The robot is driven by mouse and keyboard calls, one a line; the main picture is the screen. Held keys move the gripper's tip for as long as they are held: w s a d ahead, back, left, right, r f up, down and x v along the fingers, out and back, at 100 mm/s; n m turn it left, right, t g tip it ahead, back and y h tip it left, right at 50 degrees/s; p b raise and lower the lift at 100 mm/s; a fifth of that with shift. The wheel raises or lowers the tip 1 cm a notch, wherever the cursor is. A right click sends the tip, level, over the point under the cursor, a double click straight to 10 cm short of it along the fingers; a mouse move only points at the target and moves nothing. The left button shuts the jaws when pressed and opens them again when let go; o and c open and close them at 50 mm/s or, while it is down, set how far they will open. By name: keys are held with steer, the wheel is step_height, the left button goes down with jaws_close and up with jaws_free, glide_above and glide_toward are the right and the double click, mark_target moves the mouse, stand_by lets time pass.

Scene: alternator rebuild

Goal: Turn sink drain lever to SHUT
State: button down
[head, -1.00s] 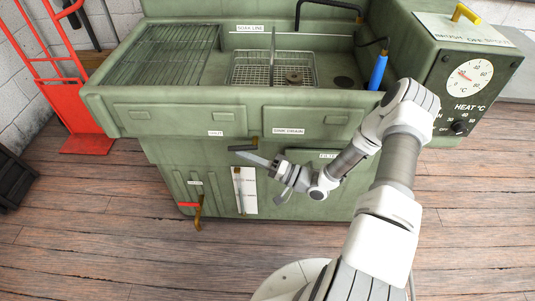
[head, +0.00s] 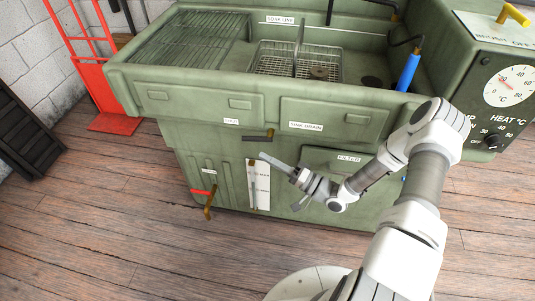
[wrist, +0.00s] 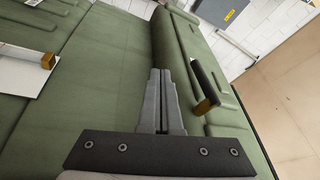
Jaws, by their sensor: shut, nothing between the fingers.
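The sink drain lever (head: 257,138) is on the green washer's front, left of the "SINK DRAIN" label (head: 306,126). Its dark handle points left, about level, from a brass end on the right. In the wrist view the lever (wrist: 205,80) is to the right of my fingers, with its brass end nearer the camera. My gripper (head: 264,155) is shut and empty, just below the lever in the head view. In the wrist view its fingertips (wrist: 161,72) point along the green panel, apart from the lever. A small label (head: 231,121) above the handle is too small to read.
A white gauge plate (head: 263,185) with a brass top is below the gripper. A brass lever with a red mark (head: 209,205) is at lower left. The "FILTER" panel (head: 349,159) is at right, partly behind my arm. The wooden floor in front is clear.

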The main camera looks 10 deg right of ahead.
steer(key=f+v, duration=0.1)
steer(key=v, duration=0.6)
steer(key=shift+s+f+p, duration=0.2)
steer(key=shift+f+p, duration=0.05)
steer(key=shift+p, duration=0.15)
